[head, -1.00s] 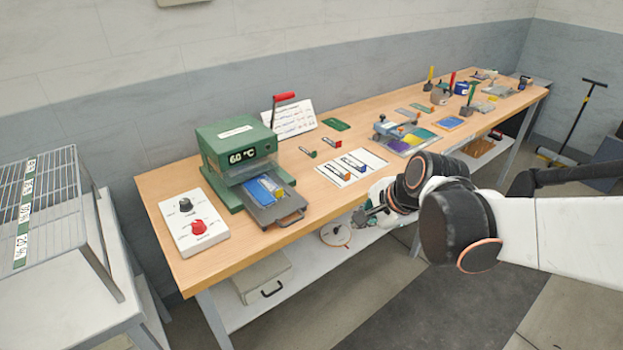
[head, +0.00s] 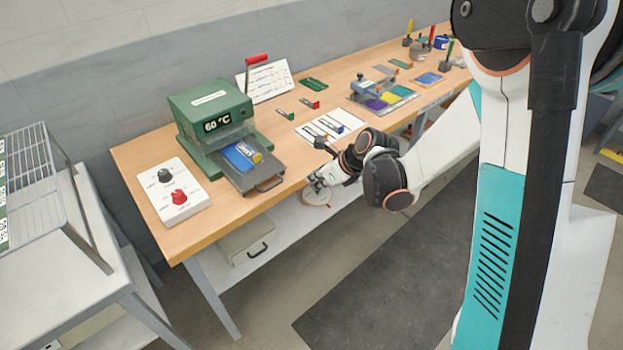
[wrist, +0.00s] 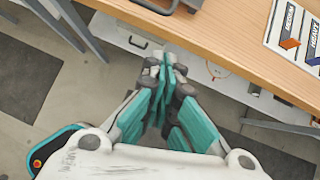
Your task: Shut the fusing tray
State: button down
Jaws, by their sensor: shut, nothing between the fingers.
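The fusing tray (head: 248,178) is a grey drawer pulled out of the front of the green press (head: 212,112), which reads 60 °C. A blue piece (head: 241,156) with a yellow end lies on it. The tray's handle (head: 270,184) points toward the bench's front edge; part of it also shows at the top of the wrist view (wrist: 152,4). My gripper (head: 318,183) is in front of the bench edge, to the right of the handle and apart from it. In the wrist view its teal fingers (wrist: 165,60) are together and empty.
A white control box (head: 172,190) with black and red knobs stands left of the press. A white card with markers (head: 330,125) lies to the right. A wire rack (head: 40,190) stands far left. A lower shelf (head: 290,222) runs under the bench (head: 215,225).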

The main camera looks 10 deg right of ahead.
aim_at(267, 164)
jog(key=shift+w+a+r+b+x, duration=0.25)
jog(key=shift+b+x, duration=0.05)
jog(key=shift+x, duration=1.55)
jog(key=shift+w+a+r+b+x, duration=0.25)
jog(key=shift+r+b+x, duration=0.1)
jog(key=shift+x, duration=1.45)
jog(key=shift+w+a+r+b+x, duration=0.2)
jog(key=shift+b+x, duration=0.1)
jog(key=shift+x, duration=1.55)
jog(key=w+a, duration=0.2)
jog(key=w, duration=0.1)
jog(key=w+a+b, duration=0.1)
jog(key=w+a, duration=0.1)
jog(key=w, duration=0.2)
jog(key=w+a, duration=0.3)
jog(key=shift+w+b, duration=0.15)
jog(key=shift+b, duration=0.15)
